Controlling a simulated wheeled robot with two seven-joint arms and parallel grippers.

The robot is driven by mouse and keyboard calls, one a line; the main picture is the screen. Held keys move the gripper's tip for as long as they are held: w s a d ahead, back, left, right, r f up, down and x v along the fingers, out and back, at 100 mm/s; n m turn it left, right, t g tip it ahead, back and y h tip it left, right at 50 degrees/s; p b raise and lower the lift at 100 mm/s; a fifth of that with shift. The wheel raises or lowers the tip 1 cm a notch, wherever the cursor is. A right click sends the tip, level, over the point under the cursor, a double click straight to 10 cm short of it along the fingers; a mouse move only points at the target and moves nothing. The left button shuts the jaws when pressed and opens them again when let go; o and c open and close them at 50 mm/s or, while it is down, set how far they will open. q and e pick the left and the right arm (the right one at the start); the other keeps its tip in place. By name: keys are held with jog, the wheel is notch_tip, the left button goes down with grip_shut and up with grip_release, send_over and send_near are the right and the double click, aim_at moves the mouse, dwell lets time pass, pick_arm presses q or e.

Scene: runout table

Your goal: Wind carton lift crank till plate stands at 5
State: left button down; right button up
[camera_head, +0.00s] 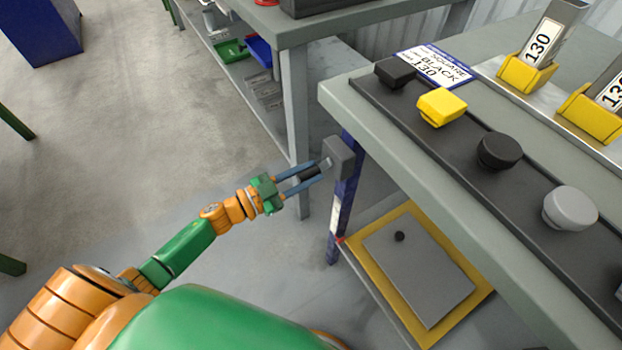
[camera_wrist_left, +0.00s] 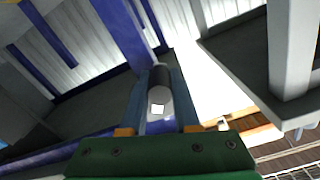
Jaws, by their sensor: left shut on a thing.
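My left gripper (camera_head: 316,171) reaches in from the left, its two blue fingers shut on the dark crank handle (camera_head: 311,173). The handle is beside a grey box (camera_head: 338,158) at the near corner of the table. In the left wrist view the handle (camera_wrist_left: 159,76) lies between the fingers, with a pale round end toward the camera. Below the tabletop, a grey plate (camera_head: 418,270) with a small black knob lies within a yellow border (camera_head: 481,287). A blue post (camera_head: 345,205) with a white and red mark stands beside it; I cannot read a number. My right gripper is out of view.
The grey tabletop (camera_head: 338,90) carries a dark strip with black, yellow and grey knobs, a label card (camera_head: 436,64) and yellow holders (camera_head: 525,74). Another bench (camera_head: 290,28) with a lower shelf stands behind.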

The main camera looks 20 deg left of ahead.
pick_arm(q)
jog(key=a+r+m, duration=0.1)
jog(key=m, duration=0.2)
notch_tip(320, 180, up, 10)
jog(key=m+p, duration=0.2)
jog(key=m, duration=2)
send_over(309, 174)
jog(key=shift+f, duration=0.2)
jog(key=shift+s+d+m+b, duration=0.15)
jog(key=shift+s+d+m, duration=0.1)
jog(key=shift+m, duration=0.5)
jog(key=shift+s+d+m+b, duration=0.2)
jog(key=shift+d+m, duration=0.1)
jog(key=shift+m, duration=0.5)
jog(key=shift+s+d+m+b, duration=0.1)
jog(key=shift+s+d+m, duration=0.15)
jog(key=shift+m, duration=0.5)
jog(key=shift+s+d, duration=0.1)
jog(key=shift+d, duration=0.05)
jog(key=c, duration=0.7)
grip_release()
jog(key=shift+r, duration=0.15)
jog(key=shift+o, duration=0.2)
